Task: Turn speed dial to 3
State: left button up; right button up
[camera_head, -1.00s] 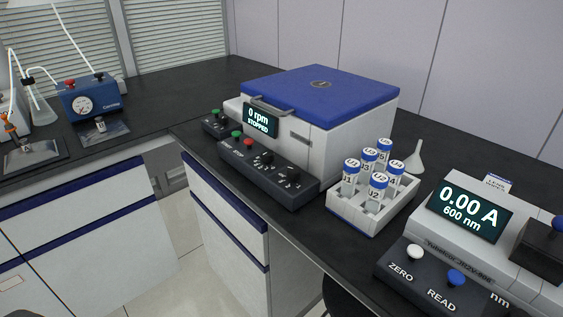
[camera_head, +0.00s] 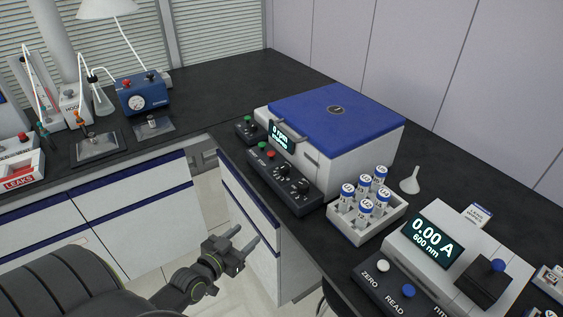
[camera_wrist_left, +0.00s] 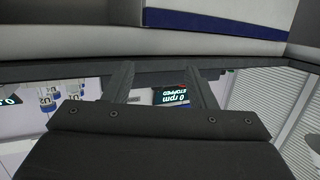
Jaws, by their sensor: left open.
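The centrifuge (camera_head: 330,120) is a white box with a blue lid. Its display (camera_head: 281,138) shows 0 rpm; it also shows upside down in the left wrist view (camera_wrist_left: 171,97), between my fingers. The black control panel (camera_head: 262,171) in front carries a green button, a red button and two black dials, an upper-left dial (camera_head: 284,169) and a lower-right dial (camera_head: 303,186). Their labels are too small to read, so I cannot tell which sets speed. My left gripper (camera_head: 247,238) is open and empty, in front of the bench and apart from the panel. My right gripper is not in view.
A white rack (camera_head: 340,221) of several capped tubes stands right of the panel, with a funnel (camera_head: 410,181) behind it. A photometer (camera_head: 462,251) reading 0.00 A is at the right. A blue gauge box (camera_head: 142,92) stands on the left bench. Open floor lies between the benches.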

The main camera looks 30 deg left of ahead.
pick_arm(q)
notch_tip(320, 180, up, 10)
jog(key=w+t+p, duration=0.1)
jog(key=t+p, duration=0.1)
jog(key=b, duration=0.1)
send_near(282, 169)
jog(key=w, duration=0.9)
jog(key=shift+w+f, duration=0.15)
jog(key=shift+f, duration=0.1)
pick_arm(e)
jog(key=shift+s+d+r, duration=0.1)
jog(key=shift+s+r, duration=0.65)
